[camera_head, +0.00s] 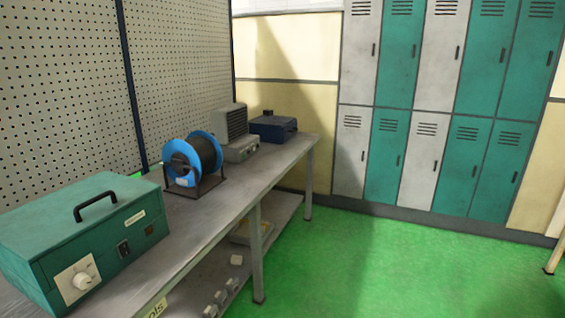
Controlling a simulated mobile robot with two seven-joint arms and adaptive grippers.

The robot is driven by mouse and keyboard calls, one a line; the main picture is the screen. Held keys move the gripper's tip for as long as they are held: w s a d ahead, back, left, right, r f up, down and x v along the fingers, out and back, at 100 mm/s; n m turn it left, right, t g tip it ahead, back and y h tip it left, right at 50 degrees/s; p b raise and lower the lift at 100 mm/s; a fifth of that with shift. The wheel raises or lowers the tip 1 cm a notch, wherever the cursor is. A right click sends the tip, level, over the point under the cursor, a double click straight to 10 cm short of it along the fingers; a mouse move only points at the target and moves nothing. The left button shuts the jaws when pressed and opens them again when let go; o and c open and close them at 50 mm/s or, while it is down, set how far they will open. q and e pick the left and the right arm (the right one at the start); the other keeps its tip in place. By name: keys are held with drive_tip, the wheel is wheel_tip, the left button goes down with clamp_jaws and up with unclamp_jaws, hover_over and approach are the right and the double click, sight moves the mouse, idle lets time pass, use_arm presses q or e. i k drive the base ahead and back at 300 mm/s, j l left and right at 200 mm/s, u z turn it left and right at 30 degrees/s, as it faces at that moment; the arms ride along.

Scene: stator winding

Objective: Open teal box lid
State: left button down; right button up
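The teal box (92,243) stands on the grey workbench at the lower left of the head view. Its lid (80,205) looks closed and carries a black handle (96,203) on top. The box's left side is cut off by the picture edge. Neither of my grippers is in view.
The workbench (240,190) also holds a blue cable spool (192,160), a grey vented device (232,132) and a dark blue box (273,128). A lower shelf (270,217) holds small items. Pegboard stands behind; lockers (430,110) line the far wall. The green floor (400,265) is clear.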

sight(31, 231)
drive_tip(key=u, duration=1.3)
